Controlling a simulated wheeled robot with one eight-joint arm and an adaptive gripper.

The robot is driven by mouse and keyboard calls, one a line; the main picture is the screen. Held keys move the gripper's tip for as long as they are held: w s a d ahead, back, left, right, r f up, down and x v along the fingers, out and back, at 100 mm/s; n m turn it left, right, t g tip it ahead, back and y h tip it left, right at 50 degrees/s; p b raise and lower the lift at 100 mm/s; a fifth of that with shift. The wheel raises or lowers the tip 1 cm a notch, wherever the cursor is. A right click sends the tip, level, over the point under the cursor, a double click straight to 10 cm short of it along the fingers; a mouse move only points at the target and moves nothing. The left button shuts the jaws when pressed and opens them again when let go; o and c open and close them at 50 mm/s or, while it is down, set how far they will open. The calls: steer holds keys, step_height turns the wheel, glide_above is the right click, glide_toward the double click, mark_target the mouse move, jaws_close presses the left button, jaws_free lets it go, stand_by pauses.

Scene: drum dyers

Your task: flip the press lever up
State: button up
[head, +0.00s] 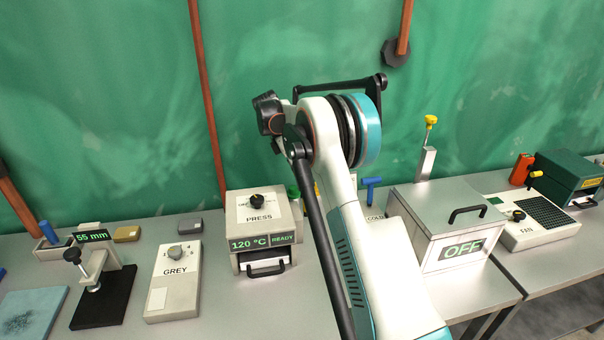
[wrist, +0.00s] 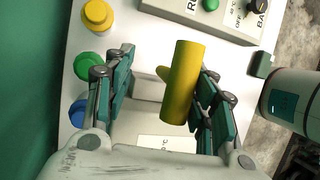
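The box marked PRESS (head: 262,215) stands on the bench in the head view, with a black knob on top, a 120 °C READY display and a black front handle (head: 266,270). No lever on it can be made out. In the wrist view a thick yellow cylindrical grip (wrist: 181,84) stands between the fingers of my gripper (wrist: 160,92). The fingers are apart, with a clear gap on the left; the grip is close to the right finger, and I cannot tell if they touch. Whether this grip is the press lever is unclear. My arm hides the gripper in the head view.
In the wrist view yellow (wrist: 97,14), green (wrist: 88,65) and blue (wrist: 78,112) round items lie left, and a grey control box (wrist: 205,14) is at the top. The head view shows a GREY box (head: 176,280) and an OFF-labelled bath (head: 448,226) either side.

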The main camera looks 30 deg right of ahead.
steer(key=shift+s+r, duration=0.2)
steer(key=shift+s, duration=0.05)
steer(key=v, duration=1.2)
steer(key=shift+a, duration=0.1)
